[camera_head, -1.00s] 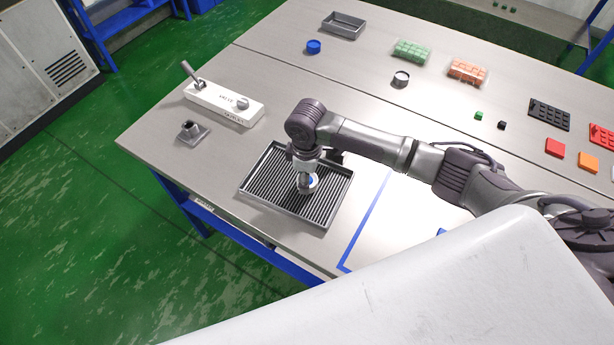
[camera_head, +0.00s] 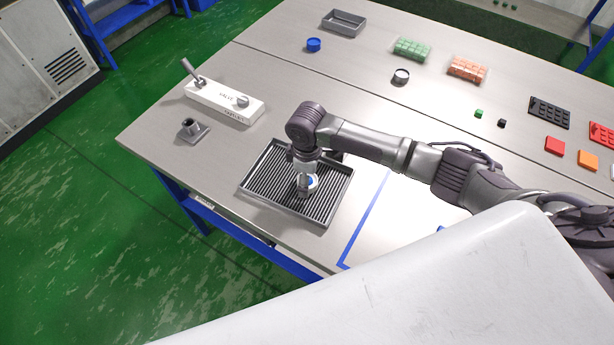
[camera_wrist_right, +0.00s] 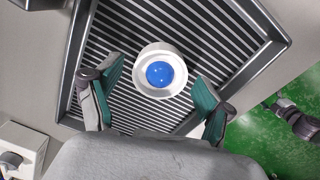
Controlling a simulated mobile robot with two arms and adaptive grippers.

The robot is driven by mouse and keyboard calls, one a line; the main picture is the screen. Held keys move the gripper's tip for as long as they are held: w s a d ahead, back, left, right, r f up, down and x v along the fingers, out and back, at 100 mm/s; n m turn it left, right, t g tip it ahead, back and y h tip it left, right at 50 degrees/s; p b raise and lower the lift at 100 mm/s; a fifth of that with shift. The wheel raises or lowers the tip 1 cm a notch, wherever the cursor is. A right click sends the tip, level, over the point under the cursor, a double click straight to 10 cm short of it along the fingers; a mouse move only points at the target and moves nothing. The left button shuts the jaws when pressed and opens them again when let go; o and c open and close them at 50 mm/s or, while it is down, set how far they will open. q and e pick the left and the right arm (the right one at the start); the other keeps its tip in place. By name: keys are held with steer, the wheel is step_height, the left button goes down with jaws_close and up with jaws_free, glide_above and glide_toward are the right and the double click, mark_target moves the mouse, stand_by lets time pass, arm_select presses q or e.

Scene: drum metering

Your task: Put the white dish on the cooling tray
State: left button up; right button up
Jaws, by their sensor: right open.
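The white dish (camera_wrist_right: 174,56), with blue contents (camera_wrist_right: 160,74), sits on the ribbed dark-grey cooling tray (camera_wrist_right: 110,62) in the right wrist view. My right gripper (camera_wrist_right: 158,98) is open, its green-padded fingers on either side of the dish with gaps showing. In the head view the tray (camera_head: 262,203) lies near the table's front edge. The dish (camera_head: 313,184) is on it, partly hidden by my right gripper (camera_head: 305,186), which points down from above.
A white valve box (camera_head: 222,103) and a small metal socket (camera_head: 193,131) stand left of the tray. A blue tape line (camera_head: 365,220) runs to its right. A blue cap, a round metal cup, boxes of green and orange cubes, and a grey bin stand farther back.

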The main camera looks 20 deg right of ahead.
step_height(320, 180, up, 12)
steer(key=b, duration=0.1)
stand_by(0.8)
